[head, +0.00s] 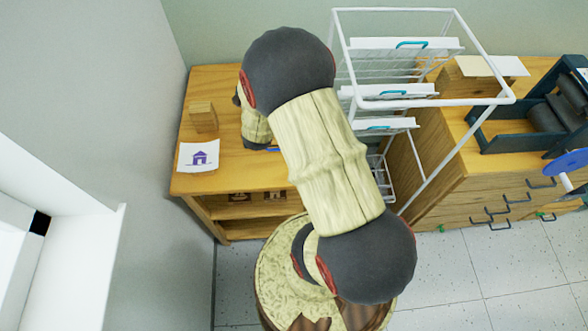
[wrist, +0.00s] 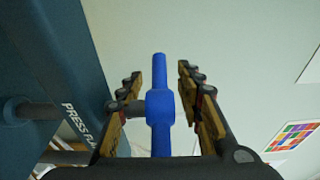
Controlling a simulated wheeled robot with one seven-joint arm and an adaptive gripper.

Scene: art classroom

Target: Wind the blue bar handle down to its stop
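The blue bar handle (wrist: 160,108) stands upright in the wrist view, with a thicker hub at its middle. A dark shaft (wrist: 38,112) runs from the dark blue press body (wrist: 45,55) toward the hub. My gripper (wrist: 160,78) is open, with one finger on each side of the bar and a visible gap between each finger and the bar. In the head view, my arm hides the press and most of the gripper; only a small bit of blue (head: 272,149) shows beside the wrist.
The wooden cabinet (head: 230,180) holds a wooden block (head: 203,116) and a card with a purple house (head: 198,157). A white wire drying rack (head: 405,105) stands close right of my arm. A roller press with a blue disc (head: 568,165) is farther right. The left wall is close.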

